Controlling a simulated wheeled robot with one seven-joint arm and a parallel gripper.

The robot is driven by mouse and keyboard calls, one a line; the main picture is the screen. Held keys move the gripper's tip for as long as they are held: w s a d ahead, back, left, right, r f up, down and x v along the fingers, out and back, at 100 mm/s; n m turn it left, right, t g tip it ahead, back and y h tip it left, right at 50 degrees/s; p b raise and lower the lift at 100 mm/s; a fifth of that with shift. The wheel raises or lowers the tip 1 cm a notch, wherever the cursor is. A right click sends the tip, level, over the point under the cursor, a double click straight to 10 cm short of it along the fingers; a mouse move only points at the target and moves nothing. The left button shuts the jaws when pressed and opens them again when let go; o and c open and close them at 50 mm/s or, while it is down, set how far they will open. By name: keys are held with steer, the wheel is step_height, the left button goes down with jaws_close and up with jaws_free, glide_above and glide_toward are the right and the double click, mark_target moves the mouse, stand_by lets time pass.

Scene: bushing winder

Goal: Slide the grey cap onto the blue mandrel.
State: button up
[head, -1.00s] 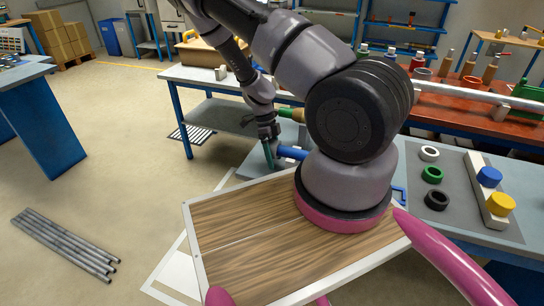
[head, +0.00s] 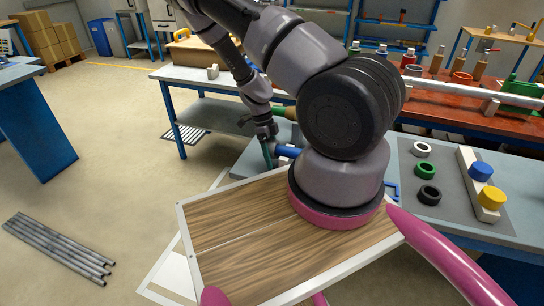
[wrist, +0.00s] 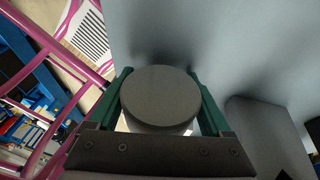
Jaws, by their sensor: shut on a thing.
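In the wrist view the grey cap (wrist: 160,95) shows as a round, flat end face between the two green fingers of my gripper (wrist: 160,100). The fingers press on its left and right sides. In the head view my gripper (head: 268,156) points down beside the blue mandrel (head: 288,152), at its left end. The mandrel lies roughly level and is partly hidden behind my arm. I cannot make out the cap in the head view, nor tell whether it touches the mandrel.
On the grey mat at right lie a white ring (head: 422,149), a green ring (head: 425,170) and a black ring (head: 429,194). Beside them a pale block (head: 466,163) carries a blue cap (head: 480,171) and a yellow cap (head: 491,198). Grey bars (head: 58,249) lie on the floor.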

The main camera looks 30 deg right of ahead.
steer(key=shift+s+d, duration=0.15)
steer(key=shift+s+d, duration=0.25)
steer(key=shift+s, duration=0.1)
stand_by(0.3)
steer(key=o, duration=1.3)
steer(key=shift+o, duration=0.2)
steer(key=v, duration=1)
steer(key=shift+w+r, duration=0.2)
steer(key=shift+r, duration=0.15)
